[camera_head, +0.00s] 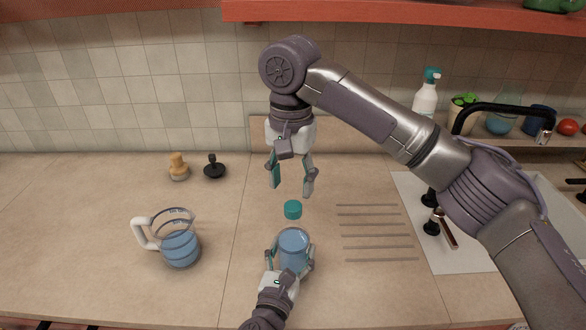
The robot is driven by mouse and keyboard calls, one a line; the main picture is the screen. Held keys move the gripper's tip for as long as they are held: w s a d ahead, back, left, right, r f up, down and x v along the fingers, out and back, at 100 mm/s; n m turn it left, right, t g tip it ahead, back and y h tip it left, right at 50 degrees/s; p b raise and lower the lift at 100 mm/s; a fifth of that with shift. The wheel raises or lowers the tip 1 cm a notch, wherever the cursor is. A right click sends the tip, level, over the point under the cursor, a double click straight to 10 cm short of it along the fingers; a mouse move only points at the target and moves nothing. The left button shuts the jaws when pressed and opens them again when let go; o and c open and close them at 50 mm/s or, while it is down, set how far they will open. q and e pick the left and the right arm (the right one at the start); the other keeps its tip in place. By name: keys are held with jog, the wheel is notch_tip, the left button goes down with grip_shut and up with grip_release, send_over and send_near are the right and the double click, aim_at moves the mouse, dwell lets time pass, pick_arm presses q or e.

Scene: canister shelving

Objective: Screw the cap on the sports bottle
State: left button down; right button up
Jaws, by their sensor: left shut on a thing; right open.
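The sports bottle (294,240) stands upright on the counter, clear with blue contents in its lower part. The teal cap (293,209) sits at the top of the bottle's neck; I cannot tell how tightly it is seated. My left gripper (291,258) is shut around the bottle's lower body from the front, a finger on each side. My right gripper (292,188) is open and empty, pointing down above and slightly behind the cap, with a gap between its fingertips. The bottle's base is partly hidden by my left gripper.
A measuring jug (180,249) with blue liquid stands at the left. Two small stamp-like items, one tan (178,168) and one black (214,168), stand near the wall. Drain grooves (375,223) and a sink (430,195) lie to the right. A red shelf (400,14) hangs above.

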aim_at(293, 205)
jog(key=n, duration=0.7)
jog(key=shift+r+n, duration=0.2)
jog(key=shift+n, duration=0.1)
jog(key=n, duration=0.7)
jog(key=shift+r, duration=0.15)
jog(key=n, duration=0.7)
jog(key=shift+r, duration=0.2)
jog(key=n, duration=0.7)
jog(key=shift+r, duration=0.15)
jog(key=n, duration=0.7)
jog(key=shift+d+r, duration=0.1)
jog(key=shift+r, duration=0.1)
jog(key=n, duration=0.4)
jog(key=shift+r+n, duration=0.1)
jog(key=shift+n, duration=0.2)
jog(key=n, duration=0.5)
jog(key=shift+r, duration=0.1)
jog(key=shift+f, duration=4)
